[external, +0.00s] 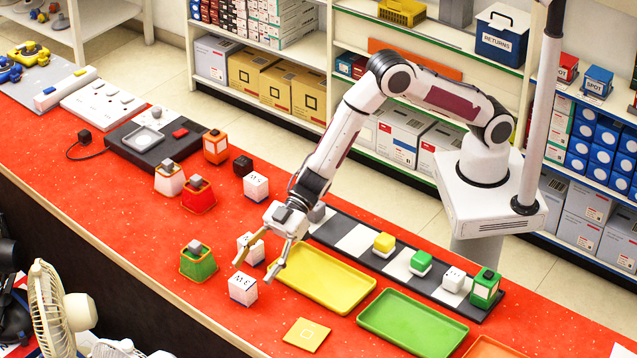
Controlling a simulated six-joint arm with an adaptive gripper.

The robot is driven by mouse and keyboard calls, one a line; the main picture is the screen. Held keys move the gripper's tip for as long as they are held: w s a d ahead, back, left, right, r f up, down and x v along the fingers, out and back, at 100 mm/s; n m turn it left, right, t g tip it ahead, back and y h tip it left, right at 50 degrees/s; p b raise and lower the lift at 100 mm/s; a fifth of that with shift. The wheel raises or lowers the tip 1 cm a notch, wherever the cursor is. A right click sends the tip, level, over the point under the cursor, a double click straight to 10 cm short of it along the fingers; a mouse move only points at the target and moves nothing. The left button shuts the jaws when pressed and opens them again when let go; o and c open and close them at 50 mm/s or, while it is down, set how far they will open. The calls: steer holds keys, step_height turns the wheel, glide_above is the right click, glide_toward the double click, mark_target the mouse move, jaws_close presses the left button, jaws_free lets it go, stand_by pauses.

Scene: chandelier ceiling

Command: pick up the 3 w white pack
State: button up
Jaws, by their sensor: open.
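A white pack (243,289) with a blue lower band stands upright on the red counter (170,290). Its top marking looks like "3 W" seen upside down, though it is small. My gripper (252,272) is open and points down, its two tan fingers apart just above and behind this pack. Nothing is held between them. A second white pack (251,249) stands just behind, partly hidden by the fingers. A third white pack (256,187) stands farther back; its marking is too small to read surely.
A yellow tray (345,307) lies right of my gripper, with a green tray (412,325) beyond. A black-and-white strip (357,240) behind bears several small packs. Green (198,264), red (198,196) and orange (215,147) containers stand left. The counter's front left is clear.

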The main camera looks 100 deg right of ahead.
mark_target(245, 278)
steer(key=shift+w, duration=0.1)
steer(key=shift+x, duration=1.25)
steer(key=shift+w+d+x, duration=0.1)
steer(key=shift+x, duration=0.55)
steer(key=shift+w+d+x, duration=0.1)
steer(key=shift+w+x, duration=0.05)
steer(key=shift+x, duration=0.45)
steer(key=c, duration=1.2)
